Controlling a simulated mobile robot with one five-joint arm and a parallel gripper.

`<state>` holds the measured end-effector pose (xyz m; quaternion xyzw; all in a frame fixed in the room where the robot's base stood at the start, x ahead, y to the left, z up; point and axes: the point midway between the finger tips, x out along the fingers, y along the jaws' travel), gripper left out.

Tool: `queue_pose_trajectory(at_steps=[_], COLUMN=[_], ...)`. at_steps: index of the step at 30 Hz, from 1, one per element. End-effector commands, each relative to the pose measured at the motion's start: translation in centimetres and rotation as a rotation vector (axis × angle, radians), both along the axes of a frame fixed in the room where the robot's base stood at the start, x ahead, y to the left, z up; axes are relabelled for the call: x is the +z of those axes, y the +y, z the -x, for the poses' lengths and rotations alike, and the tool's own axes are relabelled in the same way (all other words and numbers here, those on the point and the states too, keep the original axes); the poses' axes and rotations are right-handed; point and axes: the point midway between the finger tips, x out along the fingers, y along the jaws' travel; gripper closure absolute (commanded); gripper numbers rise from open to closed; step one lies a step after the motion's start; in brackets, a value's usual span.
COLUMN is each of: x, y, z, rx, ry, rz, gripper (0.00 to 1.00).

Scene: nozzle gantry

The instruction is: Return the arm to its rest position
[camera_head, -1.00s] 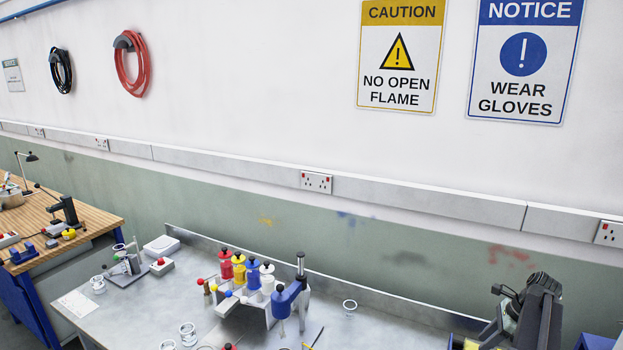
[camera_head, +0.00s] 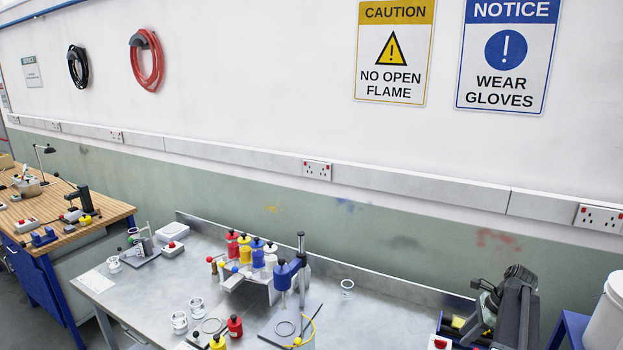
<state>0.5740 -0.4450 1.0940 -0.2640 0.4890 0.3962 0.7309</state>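My arm and my gripper do not show in the head view, so I cannot see how the arm is posed or whether the gripper is open. The view looks down on a grey metal bench (camera_head: 377,322). On it stands a nozzle gantry (camera_head: 286,276) with a blue head on a metal post. Behind and left of the gantry is a row of red, yellow, blue and white bottles (camera_head: 257,254) with knobbed tops.
Glass jars (camera_head: 187,314) and loose red and yellow bottles stand at the bench's front. A dark machine (camera_head: 512,308) is at the right, beside a white bucket (camera_head: 608,318). A wooden workbench (camera_head: 60,207) is at the left. The bench between gantry and machine is mostly clear.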

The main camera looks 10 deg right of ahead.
Motion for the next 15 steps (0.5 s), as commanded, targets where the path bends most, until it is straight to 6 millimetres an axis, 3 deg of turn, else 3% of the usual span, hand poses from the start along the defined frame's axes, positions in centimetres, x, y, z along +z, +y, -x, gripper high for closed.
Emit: queue_pose_trajectory(at_steps=[8, 11, 15], x=[-2.3, -3.6, -6.2], y=[9.6, 15.2, 26.1], z=[-5.3, -7.1, -8.4], rx=[0.161, 0.251, 0.480], ry=[0.005, 0.012, 0.010], rz=[0.005, 0.017, 0.068], gripper=[0.69, 0.69, 0.69])
